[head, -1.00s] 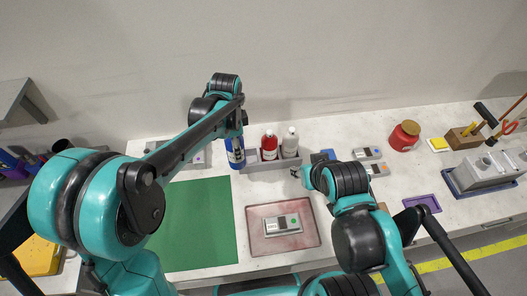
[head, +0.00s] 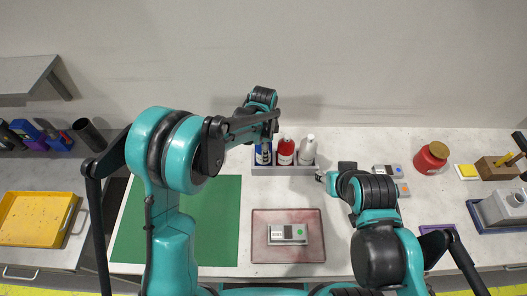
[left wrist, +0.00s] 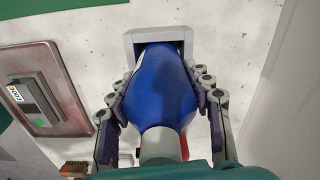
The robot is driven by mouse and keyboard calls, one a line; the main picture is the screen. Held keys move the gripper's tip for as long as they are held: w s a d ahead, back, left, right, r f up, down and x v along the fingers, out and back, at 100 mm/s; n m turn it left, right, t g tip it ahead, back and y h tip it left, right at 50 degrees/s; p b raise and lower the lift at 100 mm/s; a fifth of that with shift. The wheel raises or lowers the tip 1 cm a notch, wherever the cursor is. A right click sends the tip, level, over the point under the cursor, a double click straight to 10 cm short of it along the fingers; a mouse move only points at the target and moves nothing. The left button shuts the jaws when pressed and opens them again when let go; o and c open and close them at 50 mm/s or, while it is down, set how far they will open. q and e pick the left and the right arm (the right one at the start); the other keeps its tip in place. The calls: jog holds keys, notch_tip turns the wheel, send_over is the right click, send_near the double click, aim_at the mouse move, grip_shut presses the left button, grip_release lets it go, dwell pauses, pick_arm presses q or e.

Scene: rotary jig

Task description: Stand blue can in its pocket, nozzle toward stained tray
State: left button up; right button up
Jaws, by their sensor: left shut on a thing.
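My left gripper (left wrist: 160,105) is shut on the blue can (left wrist: 160,88), its fingers on both sides of the body. The can (head: 263,154) appears roughly upright at the left end of the grey rack (head: 285,171). In the left wrist view the rack's dark pocket (left wrist: 184,46) opens just beyond the can; I cannot tell how deep the can sits. Its pale neck (left wrist: 160,143) faces the wrist camera; the nozzle direction is unclear. The stained tray (head: 262,246) lies in front of the rack. My right gripper (head: 322,177) is right of the rack, its fingers too small to judge.
A red bottle (head: 285,152) and a white bottle (head: 307,151) fill the rack's other pockets. A grey device (head: 287,232) lies on the tray. A green mat (head: 215,215) lies left of it. A red jar (head: 431,158) stands at the right.

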pick_arm(q)
jog(key=shift+f, duration=0.15)
jog(key=shift+f, duration=0.1)
jog(key=o, duration=1.6)
notch_tip(320, 180, up, 12)
jog(key=shift+f+p, duration=0.1)
jog(key=shift+p, duration=1.15)
jog(key=shift+s+a+r, duration=0.1)
jog(key=shift+r, duration=0.25)
